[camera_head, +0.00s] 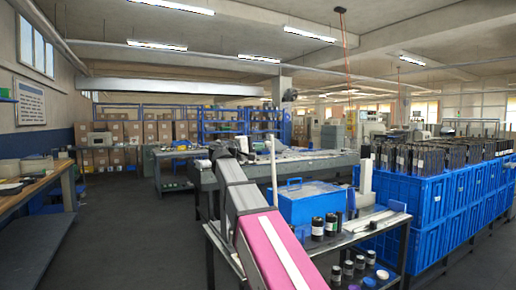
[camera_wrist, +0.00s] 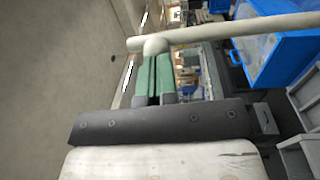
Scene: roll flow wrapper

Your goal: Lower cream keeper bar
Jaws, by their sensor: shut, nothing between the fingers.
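The cream keeper bar (camera_head: 273,174) stands upright in the head view, just left of a blue box. In the wrist view, which is rolled sideways, the cream bar (camera_wrist: 235,31) runs across the top, with a rounded thicker part near its left end. My gripper (camera_wrist: 155,58) has green fingers that are shut together with nothing between them. The fingertips point at the thicker part of the bar. I cannot tell whether they touch it. In the head view my gripper is small and hard to make out beyond my arm.
The blue box (camera_head: 312,204) is close to the bar and also shows in the wrist view (camera_wrist: 262,58). Dark jars (camera_head: 318,228) stand on the bench beside it. Stacked blue crates (camera_head: 420,205) fill the right. The floor (camera_head: 130,225) on the left is clear.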

